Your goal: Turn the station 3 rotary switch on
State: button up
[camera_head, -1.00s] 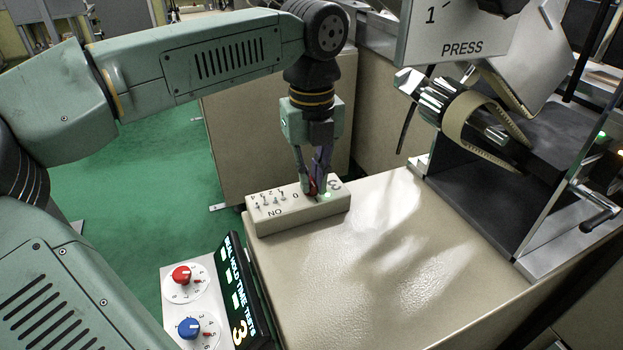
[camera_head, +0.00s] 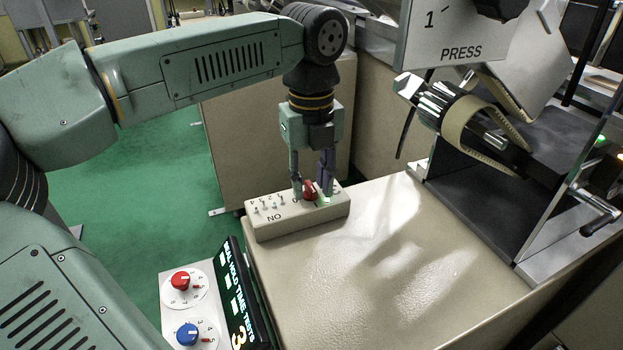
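The switch box (camera_head: 297,219) is a beige block on the left rear corner of the beige worktop, with a row of small toggles and "ON" lettering on it. A red rotary switch (camera_head: 310,190) stands near its right end. My gripper (camera_head: 312,197) points down over the box with its fingers spread, one on each side of the red switch. A gap shows between the red switch and the fingers, so it looks open; light contact cannot be ruled out. A pale green light (camera_head: 327,199) shows beside the right finger.
The press (camera_head: 480,130) stands at the right. The worktop (camera_head: 350,280) between is clear.

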aim_at(311, 187)
notch_tip(311, 187, up, 8)
jog(key=shift+f, duration=0.25)
dwell(0.5)
